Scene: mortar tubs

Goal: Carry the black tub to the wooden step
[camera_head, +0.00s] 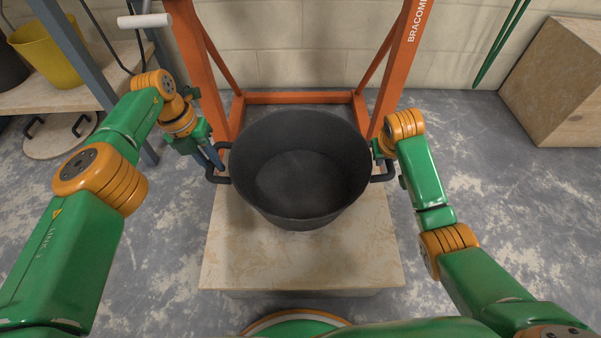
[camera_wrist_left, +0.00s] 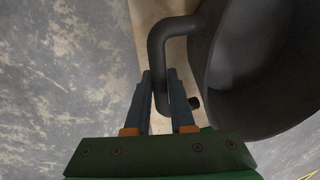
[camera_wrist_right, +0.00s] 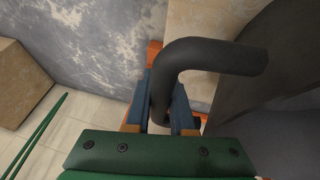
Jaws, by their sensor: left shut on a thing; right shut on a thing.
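The black tub (camera_head: 300,185) is upright and looks empty, in the middle of the head view. It is over a pale wooden block (camera_head: 300,265), probably the wooden step; I cannot tell whether it rests on it or hangs just above. My left gripper (camera_head: 216,162) is shut on the tub's left handle, which shows between the fingers in the left wrist view (camera_wrist_left: 160,74). My right gripper (camera_head: 381,152) is shut on the right handle, also seen between the fingers in the right wrist view (camera_wrist_right: 163,82).
An orange frame (camera_head: 300,98) stands right behind the tub. Another wooden block (camera_head: 560,80) is at the far right by the wall. A shelf (camera_head: 75,97) with a yellow tub (camera_head: 50,52) is at the far left. A round lid-like board (camera_head: 60,138) with dark handles lies below it.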

